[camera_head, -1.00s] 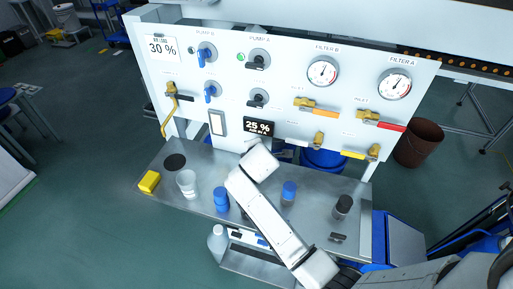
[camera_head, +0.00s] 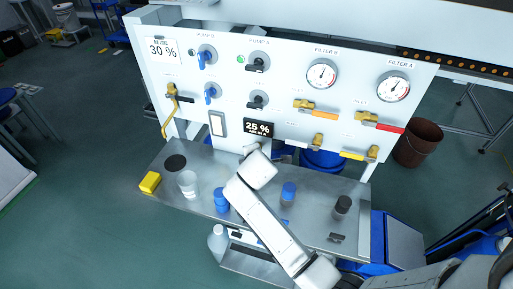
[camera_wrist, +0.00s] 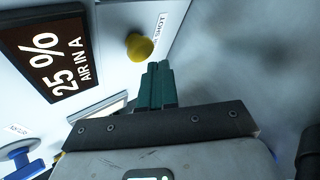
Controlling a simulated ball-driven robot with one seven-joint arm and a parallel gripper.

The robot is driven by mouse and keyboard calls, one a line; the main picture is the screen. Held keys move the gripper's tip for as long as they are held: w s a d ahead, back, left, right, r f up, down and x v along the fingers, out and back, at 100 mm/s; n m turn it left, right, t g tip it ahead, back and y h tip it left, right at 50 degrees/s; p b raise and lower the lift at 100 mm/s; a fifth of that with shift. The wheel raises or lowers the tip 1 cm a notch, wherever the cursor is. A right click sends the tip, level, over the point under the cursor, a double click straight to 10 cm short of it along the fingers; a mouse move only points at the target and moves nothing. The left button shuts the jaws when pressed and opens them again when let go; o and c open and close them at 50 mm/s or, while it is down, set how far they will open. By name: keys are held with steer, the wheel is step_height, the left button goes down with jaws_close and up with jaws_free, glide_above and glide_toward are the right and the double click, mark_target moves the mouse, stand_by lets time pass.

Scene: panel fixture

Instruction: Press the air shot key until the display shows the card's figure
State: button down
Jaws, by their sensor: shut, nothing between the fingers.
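The black display (camera_head: 258,128) on the white panel reads 25 %. In the wrist view the display (camera_wrist: 52,57) reads "25 % AIR IN A". The card (camera_head: 161,49) at the panel's upper left shows 30 %. The air shot key is a round yellow button (camera_wrist: 139,47) beside a label ending in "SHOT". My gripper (camera_wrist: 157,68) is shut and empty, its dark green fingertips just below the key in the wrist picture. I cannot tell whether they touch it. In the head view my arm hides the key and most of the gripper.
Below is a metal shelf (camera_head: 312,226) with a clear cup (camera_head: 188,184), blue-capped bottles (camera_head: 288,192) and a yellow block (camera_head: 150,182).

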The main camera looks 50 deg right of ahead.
steer(key=shift+a, duration=0.1)
steer(key=shift+s+a+p, duration=0.25)
steer(key=shift+s+a, duration=0.05)
steer(key=shift+a, duration=0.45)
steer(key=shift+s+a+p, duration=0.25)
steer(key=shift+a, duration=0.55)
steer(key=shift+s+a+p, duration=0.25)
steer(key=shift+s+a, duration=0.05)
steer(key=shift+a, duration=0.45)
steer(key=shift+s+f, duration=0.1)
